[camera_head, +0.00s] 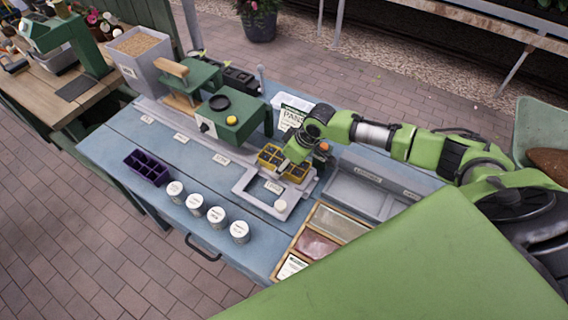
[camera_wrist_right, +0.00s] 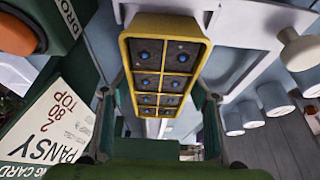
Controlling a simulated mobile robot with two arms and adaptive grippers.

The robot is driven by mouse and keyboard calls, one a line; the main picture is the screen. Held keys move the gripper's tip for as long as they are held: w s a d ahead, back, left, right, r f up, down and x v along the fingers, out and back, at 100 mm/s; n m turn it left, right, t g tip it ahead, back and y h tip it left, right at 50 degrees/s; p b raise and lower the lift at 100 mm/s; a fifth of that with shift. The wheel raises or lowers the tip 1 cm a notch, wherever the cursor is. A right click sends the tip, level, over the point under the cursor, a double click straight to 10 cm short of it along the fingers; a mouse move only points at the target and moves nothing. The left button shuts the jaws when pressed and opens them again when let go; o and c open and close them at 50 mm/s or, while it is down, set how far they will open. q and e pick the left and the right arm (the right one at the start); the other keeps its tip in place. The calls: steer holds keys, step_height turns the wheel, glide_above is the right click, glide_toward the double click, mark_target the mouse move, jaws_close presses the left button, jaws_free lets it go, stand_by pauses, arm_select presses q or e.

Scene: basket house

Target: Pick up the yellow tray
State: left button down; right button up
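The yellow tray (camera_head: 285,162) is a small tray with two rows of dark, soil-filled cells. In the head view it is at the grey frame on the blue bench, partly hidden by my right gripper (camera_head: 297,150). In the right wrist view the yellow tray (camera_wrist_right: 165,60) fills the upper middle, with small blue dots in its cells. The fingers of my right gripper (camera_wrist_right: 160,95) are on either side of it, close to its long sides. I cannot tell whether they press on it. My left gripper is not in view.
A purple tray (camera_head: 147,167) and several white tins (camera_head: 216,216) stand on the bench to the left. A green machine (camera_head: 231,118) is behind. A grey bin (camera_head: 367,189) and a wooden seed box (camera_head: 318,238) are to the right. A PANSY card (camera_wrist_right: 55,120) is close by.

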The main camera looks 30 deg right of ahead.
steer(key=c, duration=0.7)
steer(key=shift+r, duration=0.15)
